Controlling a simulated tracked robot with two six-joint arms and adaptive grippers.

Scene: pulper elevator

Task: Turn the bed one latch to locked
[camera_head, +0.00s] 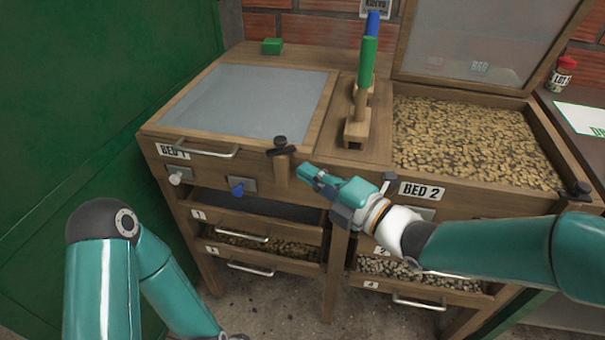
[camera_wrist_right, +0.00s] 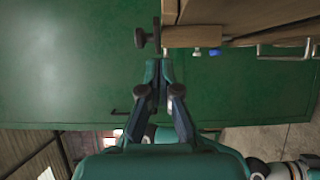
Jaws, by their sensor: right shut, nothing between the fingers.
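Bed one (camera_head: 245,95) is a wooden box at the left with a closed, pale-paned lid and a BED 1 label. Its latch (camera_head: 281,146), a dark knob with a short bar, sits at the front right corner of the lid. The latch also shows in the right wrist view (camera_wrist_right: 147,38), just beyond the fingertips. My right gripper (camera_head: 306,171) is shut and empty, to the right of and slightly below the latch, apparently apart from it. The closed fingertips show in the right wrist view (camera_wrist_right: 158,64). My left arm is at the lower left; its gripper is out of sight.
Bed two (camera_head: 578,178) stands open at the right, full of beans, its lid (camera_head: 485,40) raised. A wooden stand (camera_head: 354,135) with green and blue handles is between the beds. A white knob (camera_head: 176,178) and blue knob (camera_head: 237,188) project below bed one's handle.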

